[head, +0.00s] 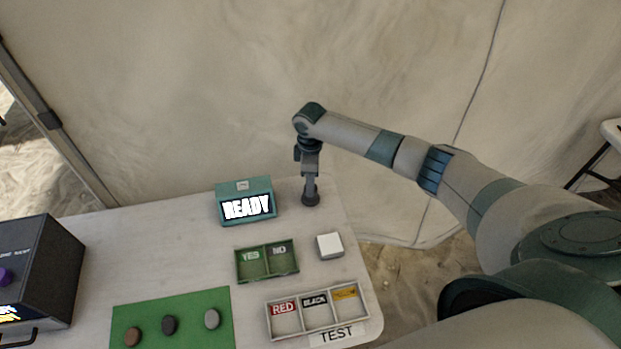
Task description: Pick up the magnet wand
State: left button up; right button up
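The magnet wand (311,187) looks like a slim grey upright stick with a dark round foot, at the back right of the table. My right gripper (309,168) points down at the top of the wand, and its fingers overlap the wand's upper end. The fingers are small and partly hidden by the wrist, so I cannot tell whether they are closed on it. The foot appears at the table surface; whether it touches is unclear. My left gripper is not in view.
A teal box reading READY (246,202) stands left of the wand. In front are a YES/NO tray (267,274), a white block (330,246), a three-compartment tray (318,329) and a green mat (190,305) with three stones. A dark machine (45,265) stands at left.

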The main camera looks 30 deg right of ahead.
jog(key=shift+c, duration=0.3)
grip_shut()
notch_tip(320, 180, up, 8)
jog(key=b, duration=0.3)
jog(key=shift+w+r, duration=0.1)
jog(key=shift+r, duration=0.95)
jog(key=shift+a, duration=0.1)
